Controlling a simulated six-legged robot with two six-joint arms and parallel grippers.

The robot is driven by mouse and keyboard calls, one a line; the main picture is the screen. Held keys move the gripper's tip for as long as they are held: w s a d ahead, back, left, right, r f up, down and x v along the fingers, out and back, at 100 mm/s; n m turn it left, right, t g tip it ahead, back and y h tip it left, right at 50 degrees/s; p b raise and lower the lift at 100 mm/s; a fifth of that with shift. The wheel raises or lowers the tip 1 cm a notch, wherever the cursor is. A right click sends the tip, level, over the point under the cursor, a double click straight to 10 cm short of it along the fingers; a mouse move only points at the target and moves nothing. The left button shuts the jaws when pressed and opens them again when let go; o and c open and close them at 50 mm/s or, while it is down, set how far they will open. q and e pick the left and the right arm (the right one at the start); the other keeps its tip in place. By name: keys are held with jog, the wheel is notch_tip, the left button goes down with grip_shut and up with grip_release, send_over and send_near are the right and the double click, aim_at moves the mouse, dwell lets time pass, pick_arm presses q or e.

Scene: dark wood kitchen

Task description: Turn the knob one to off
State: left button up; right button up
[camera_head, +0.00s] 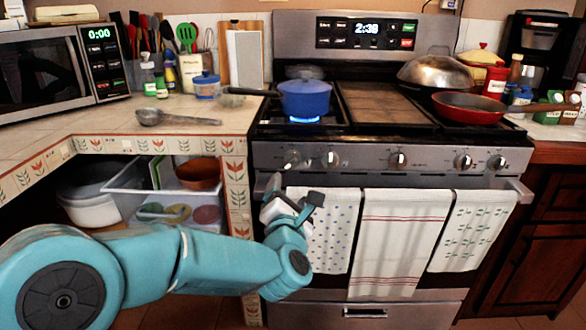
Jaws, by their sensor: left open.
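The stove (350,300) has a row of several knobs on its front panel. The leftmost knob (291,159) and the one beside it (330,159) sit left of centre; which one is knob one I cannot tell. A blue flame (304,119) burns at the front left burner, under a blue pot (304,98). My left gripper (293,193) is open and empty, just below the leftmost knob and apart from it, in front of the oven handle's left end. My right gripper is not in view.
Several towels, including a red-striped one (400,240), hang from the oven handle (515,190). A red pan (468,107) and a domed metal lid (435,72) are on the stove's right side. A tiled counter (100,130) with a ladle (175,118) lies left.

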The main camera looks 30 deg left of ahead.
aim_at(292, 163)
pick_arm(q)
jog(key=x, duration=1.3)
jog(key=shift+w+a, duration=0.15)
jog(key=shift+w, duration=0.2)
jog(key=c, duration=1)
